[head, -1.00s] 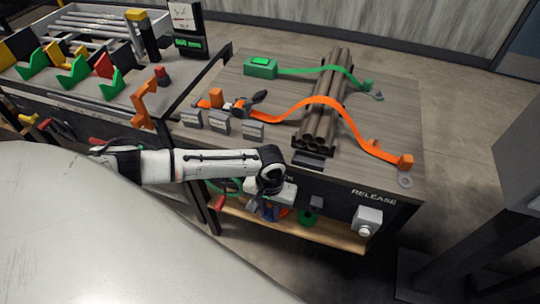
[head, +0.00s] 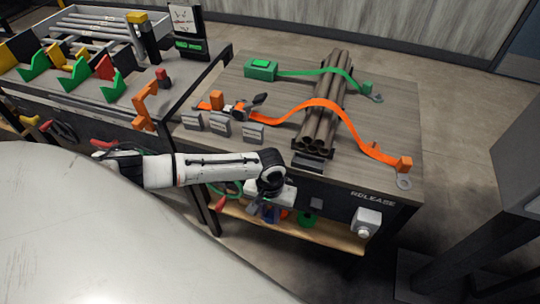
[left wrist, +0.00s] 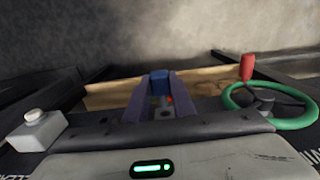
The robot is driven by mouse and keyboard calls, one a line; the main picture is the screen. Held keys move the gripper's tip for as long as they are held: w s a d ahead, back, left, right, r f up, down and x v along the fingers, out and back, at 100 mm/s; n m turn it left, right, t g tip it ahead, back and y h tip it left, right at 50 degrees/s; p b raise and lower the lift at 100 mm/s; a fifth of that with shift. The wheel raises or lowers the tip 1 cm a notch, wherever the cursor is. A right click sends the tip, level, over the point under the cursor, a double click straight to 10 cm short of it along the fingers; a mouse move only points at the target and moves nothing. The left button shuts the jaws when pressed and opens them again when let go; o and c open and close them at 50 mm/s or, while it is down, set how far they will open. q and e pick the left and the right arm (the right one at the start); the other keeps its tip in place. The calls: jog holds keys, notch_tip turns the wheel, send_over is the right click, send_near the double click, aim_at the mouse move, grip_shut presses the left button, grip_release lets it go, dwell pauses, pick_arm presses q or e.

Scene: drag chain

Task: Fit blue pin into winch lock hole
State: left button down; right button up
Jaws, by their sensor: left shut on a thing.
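My left gripper (left wrist: 159,92) is shut on a blue pin (left wrist: 159,77), whose blue end shows between the fingertips in the left wrist view. In the head view, my left arm reaches from the left to the front of the workbench, where the gripper is low and mostly hidden by my wrist. A green handwheel (left wrist: 270,106) with a red knob (left wrist: 247,67) is on the bench front, to the right of the fingers in the left wrist view and apart from them. I cannot make out the lock hole. My right gripper is not in view.
The workbench (head: 385,105) carries brown pipes (head: 325,110), an orange strap (head: 318,105), a green strap (head: 325,70) and several grey label blocks. A white button box (head: 367,222) sticks out under RELEASE. A wooden lower shelf (head: 330,239) lies below the bench front.

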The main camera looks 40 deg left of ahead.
pick_arm(q)
jog(key=shift+w+a+b, duration=0.2)
jog(key=shift+w+b, duration=0.1)
jog(key=shift+w, duration=0.4)
jog(key=shift+w+a+b, duration=0.2)
jog(key=shift+w+b, duration=0.05)
jog(key=shift+w, duration=0.4)
jog(key=shift+w+a+b, duration=0.2)
jog(key=shift+w+b, duration=0.1)
jog(key=shift+w, duration=0.4)
jog(key=c, duration=1.4)
grip_release()
jog(key=shift+c, duration=0.2)
jog(key=shift+r, duration=0.1)
notch_tip(320, 180, up, 10)
jog(key=p, duration=0.1)
